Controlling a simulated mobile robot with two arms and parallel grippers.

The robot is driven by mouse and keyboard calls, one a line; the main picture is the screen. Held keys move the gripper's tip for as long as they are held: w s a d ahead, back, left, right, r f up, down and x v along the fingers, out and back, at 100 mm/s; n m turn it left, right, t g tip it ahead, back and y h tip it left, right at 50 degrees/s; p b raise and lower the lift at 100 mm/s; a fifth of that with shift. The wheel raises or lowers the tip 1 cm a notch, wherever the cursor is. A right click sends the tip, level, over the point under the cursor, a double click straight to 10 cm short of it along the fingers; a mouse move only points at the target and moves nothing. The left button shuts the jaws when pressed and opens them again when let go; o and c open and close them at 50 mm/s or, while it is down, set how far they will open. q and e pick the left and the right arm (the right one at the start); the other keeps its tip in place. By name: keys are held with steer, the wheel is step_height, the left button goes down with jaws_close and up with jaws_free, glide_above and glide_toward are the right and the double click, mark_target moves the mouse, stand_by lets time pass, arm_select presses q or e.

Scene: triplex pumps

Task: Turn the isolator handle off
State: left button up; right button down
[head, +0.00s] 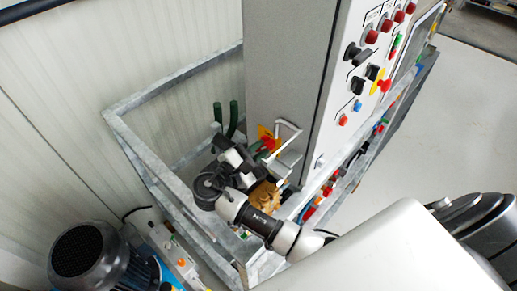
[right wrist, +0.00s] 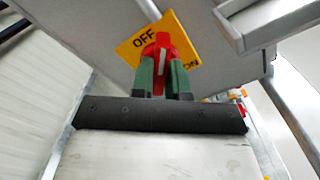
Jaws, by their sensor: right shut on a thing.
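The isolator handle (right wrist: 162,46) is red with a pale stripe and sits on a yellow plate (right wrist: 129,52). The plate reads OFF at its upper left and ON at its lower right in the right wrist view. The plate also shows in the head view (head: 262,131), low on the grey cabinet's side, with the handle (head: 268,143) small there. My right gripper (right wrist: 162,68) is shut on the handle, with one green-grey finger on each side of it. In the head view the gripper (head: 261,151) is partly hidden by its own wrist.
A grey cabinet (head: 285,60) with red, yellow and blue controls stands behind a metal frame (head: 150,95). A bent bracket (head: 288,135) juts out close beside the handle. A brass-coloured part (head: 266,194) lies below. A blue motor (head: 85,257) stands at lower left.

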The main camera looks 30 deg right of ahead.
steer(key=n, duration=0.3)
steer(key=shift+f+n, duration=0.1)
steer(key=shift+n, duration=2.3)
steer(key=c, duration=1.1)
jaws_free()
